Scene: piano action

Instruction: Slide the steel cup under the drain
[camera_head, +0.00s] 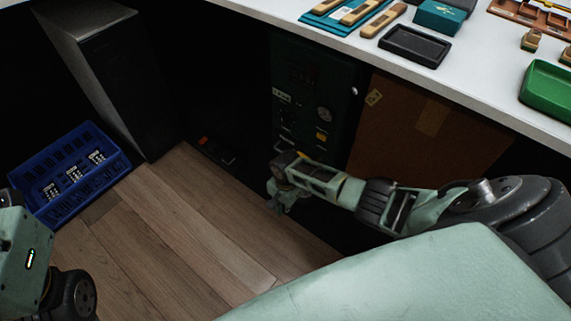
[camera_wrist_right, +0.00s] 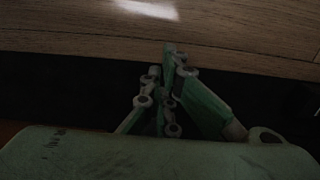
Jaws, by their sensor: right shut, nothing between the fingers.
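My right gripper (camera_head: 277,203) is low beside the dark green machine (camera_head: 303,95) under the counter, just above the wooden floor. In the right wrist view my right gripper (camera_wrist_right: 168,55) has its fingers together, with nothing between them. The fingers point toward the wood floor beyond a dark strip. I cannot make out the steel cup or the drain in either view. The area under the machine is very dark. My left arm shows at the lower left of the head view, but its gripper is not in view.
A blue crate (camera_head: 113,158) stands on the floor at the left, beside a dark cabinet (camera_head: 125,85). A cardboard box (camera_head: 425,125) is right of the machine. The white counter (camera_head: 480,68) overhangs, bearing a black tray (camera_head: 414,46) and green tray (camera_head: 548,92). The middle floor (camera_head: 185,220) is clear.

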